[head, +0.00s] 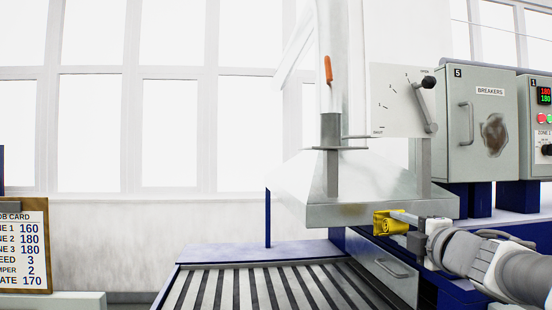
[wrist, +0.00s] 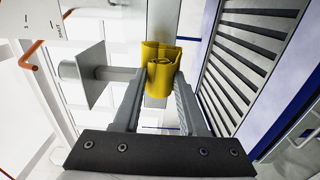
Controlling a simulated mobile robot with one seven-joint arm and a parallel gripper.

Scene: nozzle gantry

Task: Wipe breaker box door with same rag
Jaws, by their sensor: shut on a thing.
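The breaker box (head: 473,122) is a grey-green cabinet marked 5 and BREAKERS at the right of the head view. Its door (head: 465,140) is shut, with a bar handle (head: 466,124) at its left and a dark brown smudge (head: 494,134) at its right. A yellow rag (head: 385,224) is folded in my gripper (head: 398,222), below and left of the box and apart from it. In the wrist view the rag (wrist: 160,72) sits between the two fingertips, and the gripper is shut on it.
A metal hood (head: 365,192) with a lever plate (head: 402,100) stands left of the breaker box. A control box (head: 541,118) with a red display adjoins its right. A slatted bed (head: 270,288) lies below. A job card (head: 22,245) stands far left.

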